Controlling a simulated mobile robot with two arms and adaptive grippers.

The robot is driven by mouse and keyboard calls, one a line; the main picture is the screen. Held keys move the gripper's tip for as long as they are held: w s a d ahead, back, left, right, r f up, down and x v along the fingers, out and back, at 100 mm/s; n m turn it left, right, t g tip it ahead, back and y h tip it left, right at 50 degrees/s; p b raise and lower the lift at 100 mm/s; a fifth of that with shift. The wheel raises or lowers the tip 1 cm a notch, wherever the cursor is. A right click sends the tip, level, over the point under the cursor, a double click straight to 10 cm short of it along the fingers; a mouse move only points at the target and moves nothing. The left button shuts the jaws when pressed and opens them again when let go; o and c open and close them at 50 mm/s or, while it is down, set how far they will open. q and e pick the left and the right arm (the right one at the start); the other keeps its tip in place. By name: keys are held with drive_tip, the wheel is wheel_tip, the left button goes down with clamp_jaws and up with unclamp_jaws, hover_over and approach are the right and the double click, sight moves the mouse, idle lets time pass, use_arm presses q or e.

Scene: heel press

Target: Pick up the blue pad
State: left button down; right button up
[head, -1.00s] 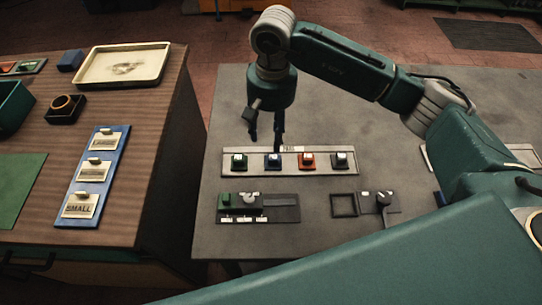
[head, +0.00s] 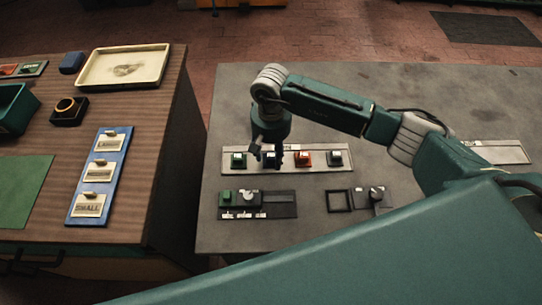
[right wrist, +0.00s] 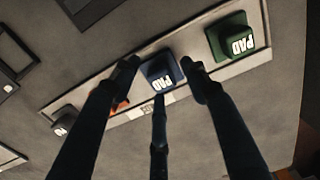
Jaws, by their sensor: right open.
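The blue pad (right wrist: 160,74) sits in a pale tray (head: 350,167) on the grey table, between a green pad (head: 239,160) and a red pad (head: 304,158). A dark pad (head: 335,158) is at the right end. My right gripper (head: 268,158) points down over the blue pad and mostly hides it in the head view. In the right wrist view its fingers (right wrist: 160,78) are spread around the blue pad, open and empty. I cannot tell whether they touch it. My left gripper is not in view.
A press fixture with a green block (head: 226,197) and a square frame (head: 339,201) lie in front of the tray. A wooden bench at left holds a cream tray (head: 160,78) and a blue label board (head: 83,192). The table behind my right gripper is clear.

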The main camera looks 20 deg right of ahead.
drive_tip(key=c, duration=1.1)
drive_tip(key=shift+r, duration=0.1)
drive_tip(key=shift+c, duration=0.2)
